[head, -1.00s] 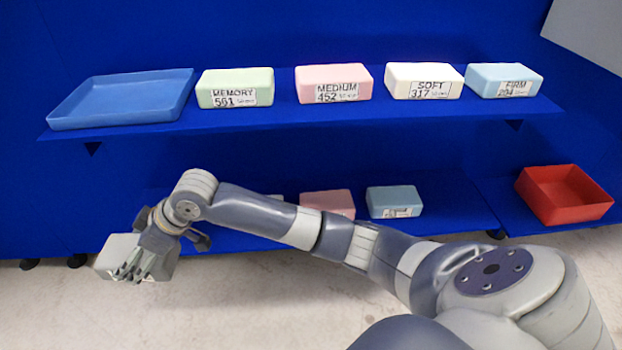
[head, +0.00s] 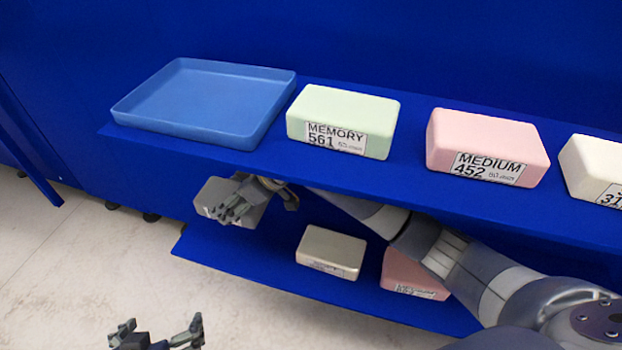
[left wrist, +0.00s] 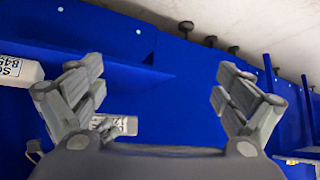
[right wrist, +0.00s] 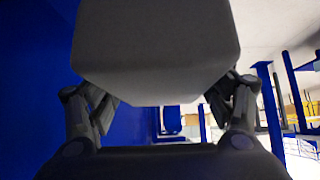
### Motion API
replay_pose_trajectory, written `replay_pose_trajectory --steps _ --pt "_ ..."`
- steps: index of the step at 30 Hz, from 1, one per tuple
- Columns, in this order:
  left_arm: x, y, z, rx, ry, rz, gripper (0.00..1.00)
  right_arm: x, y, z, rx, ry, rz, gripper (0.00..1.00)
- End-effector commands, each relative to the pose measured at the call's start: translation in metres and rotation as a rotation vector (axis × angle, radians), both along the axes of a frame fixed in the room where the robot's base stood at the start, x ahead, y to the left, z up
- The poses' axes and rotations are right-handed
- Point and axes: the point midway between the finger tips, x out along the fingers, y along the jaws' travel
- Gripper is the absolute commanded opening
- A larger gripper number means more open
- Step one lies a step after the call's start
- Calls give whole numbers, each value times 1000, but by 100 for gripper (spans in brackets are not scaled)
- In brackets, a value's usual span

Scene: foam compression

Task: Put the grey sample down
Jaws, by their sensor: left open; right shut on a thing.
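The grey sample (head: 214,196) is a block held by my right gripper (head: 245,203). In the head view it shows just below the front edge of the upper shelf, above the left end of the lower shelf. In the right wrist view the sample (right wrist: 155,45) fills the top middle between the fingers of the right gripper (right wrist: 160,100), and its far side is hidden. My left gripper (head: 155,332) is open and empty at the bottom left of the head view, over the floor. Its spread fingers also show in the left wrist view (left wrist: 163,95).
A blue tray (head: 200,98) stands on the upper shelf's left end, its floor bare. Beside it are green MEMORY (head: 342,120), pink MEDIUM (head: 488,145) and white (head: 597,168) blocks. The lower shelf (head: 230,255) holds a beige-grey block (head: 330,252) and a pink block (head: 405,275).

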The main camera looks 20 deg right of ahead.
Motion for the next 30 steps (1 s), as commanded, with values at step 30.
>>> replay_pose_trajectory --steps 30 --pt "78 -38 121 -168 -710 -48 94 0 0 -89 0 1 -1 51"
